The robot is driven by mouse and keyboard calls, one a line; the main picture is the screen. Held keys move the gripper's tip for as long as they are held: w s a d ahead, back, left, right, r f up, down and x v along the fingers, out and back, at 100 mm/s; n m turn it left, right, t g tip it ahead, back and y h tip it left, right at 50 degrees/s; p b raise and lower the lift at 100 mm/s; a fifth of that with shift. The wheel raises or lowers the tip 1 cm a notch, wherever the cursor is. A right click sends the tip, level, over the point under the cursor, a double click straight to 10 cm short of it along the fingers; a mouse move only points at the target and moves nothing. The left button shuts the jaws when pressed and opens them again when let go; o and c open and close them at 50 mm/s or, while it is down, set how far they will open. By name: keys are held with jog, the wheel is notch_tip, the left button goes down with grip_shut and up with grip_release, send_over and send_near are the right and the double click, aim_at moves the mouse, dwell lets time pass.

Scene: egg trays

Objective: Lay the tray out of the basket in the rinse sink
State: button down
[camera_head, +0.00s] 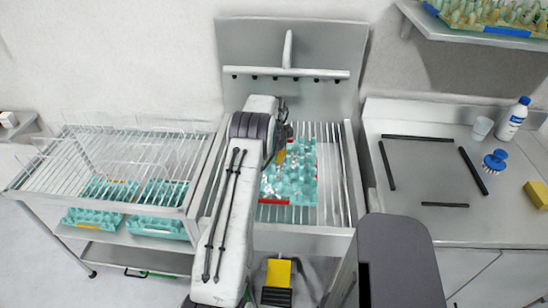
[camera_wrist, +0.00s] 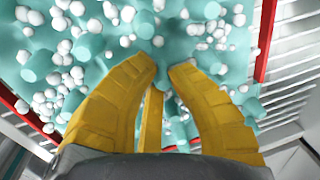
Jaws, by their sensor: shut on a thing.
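A teal egg tray (camera_head: 297,182) with raised cups lies at the rinse sink (camera_head: 340,165), over its metal bars. Small white beads cover much of the tray; they show large in the wrist view on the tray (camera_wrist: 110,45). My gripper (camera_head: 284,152) reaches down to the tray from the back left. In the wrist view its yellow fingers (camera_wrist: 162,66) are closed in on a teal cup of the tray, which their tips partly hide. Whether the tray rests fully on the bars is hard to tell. The wire basket (camera_head: 85,150) stands at the left.
More teal trays (camera_head: 95,217) sit below the basket on its cart. Red strips (camera_wrist: 265,40) run beside the tray. The right counter (camera_head: 385,120) holds black bars, a cup (camera_head: 481,127), a bottle (camera_head: 513,118), a blue brush (camera_head: 495,161) and a yellow sponge (camera_head: 537,194).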

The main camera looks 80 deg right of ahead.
jog(key=c, duration=1.7)
grip_release()
jog(key=shift+f, duration=0.15)
jog(key=o, duration=0.4)
